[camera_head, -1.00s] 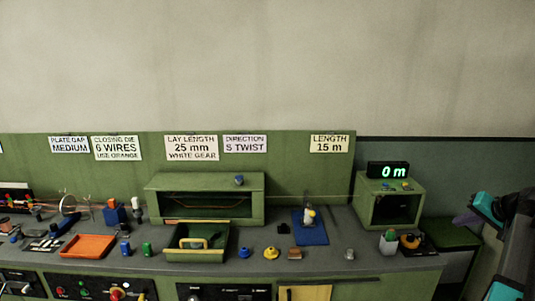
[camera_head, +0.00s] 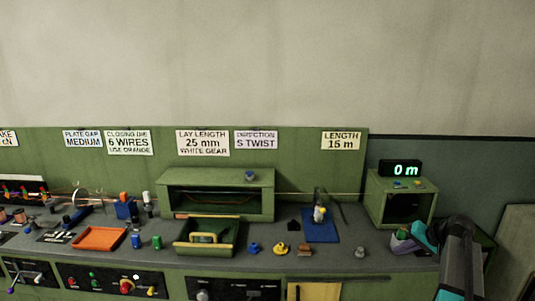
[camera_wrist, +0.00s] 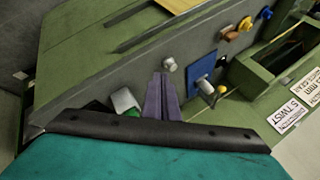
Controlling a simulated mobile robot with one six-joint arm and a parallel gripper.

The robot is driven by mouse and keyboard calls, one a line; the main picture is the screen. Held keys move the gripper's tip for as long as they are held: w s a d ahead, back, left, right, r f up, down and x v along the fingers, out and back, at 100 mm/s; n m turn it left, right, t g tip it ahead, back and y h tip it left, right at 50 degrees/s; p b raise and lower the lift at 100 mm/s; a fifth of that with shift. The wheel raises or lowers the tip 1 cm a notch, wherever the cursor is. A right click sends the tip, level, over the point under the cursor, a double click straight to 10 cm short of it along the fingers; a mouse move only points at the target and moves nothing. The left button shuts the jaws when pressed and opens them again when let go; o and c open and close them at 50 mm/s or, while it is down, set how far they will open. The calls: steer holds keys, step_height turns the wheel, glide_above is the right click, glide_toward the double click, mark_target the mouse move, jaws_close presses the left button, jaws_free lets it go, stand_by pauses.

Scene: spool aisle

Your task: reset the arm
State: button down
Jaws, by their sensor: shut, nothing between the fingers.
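My arm reaches in from the right edge of the head view, with dark and teal links. The fingers point toward the grey bench top, close to a small silver knob (camera_wrist: 169,64). I cannot tell how high they are above the bench.
A white-and-green block (camera_wrist: 124,101) lies left of the fingers and a blue mat (camera_wrist: 201,72) right of them. A green tray (camera_head: 190,249), an orange tray (camera_head: 82,247) and small coloured parts stand along the bench. The display (camera_head: 400,169) reads 0 m.

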steer(key=s+a+f+n+g+y+b, duration=0.1)
steer(key=s+a+f+g, duration=0.2)
steer(key=a+f, duration=1)
steer(key=s+a+f+n+g+y+b, duration=0.1)
steer(key=s+a+f+n+g, duration=0.15)
steer(key=a+f, duration=1)
steer(key=s+a+f+n+g+b, duration=0.1)
steer(key=s+a+f+g, duration=0.1)
steer(key=s+a+f, duration=0.6)
steer(key=s+a+f+g+b, duration=0.1)
steer(key=s+a+f+g, duration=0.15)
steer(key=s+f, duration=0.55)
steer(key=s+f+n+g+h, duration=0.1)
steer(key=s+f, duration=0.2)
steer(key=s, duration=0.4)
steer(key=s+f+g+h, duration=0.1)
steer(key=s+f+h, duration=0.1)
steer(key=s, duration=0.5)
steer(key=s+f+n+g+h+b, duration=0.1)
steer(key=s+f+h, duration=0.1)
steer(key=s+f, duration=0.2)
steer(key=shift+s+f+n, duration=0.35)
steer(key=shift+s, duration=1.1)
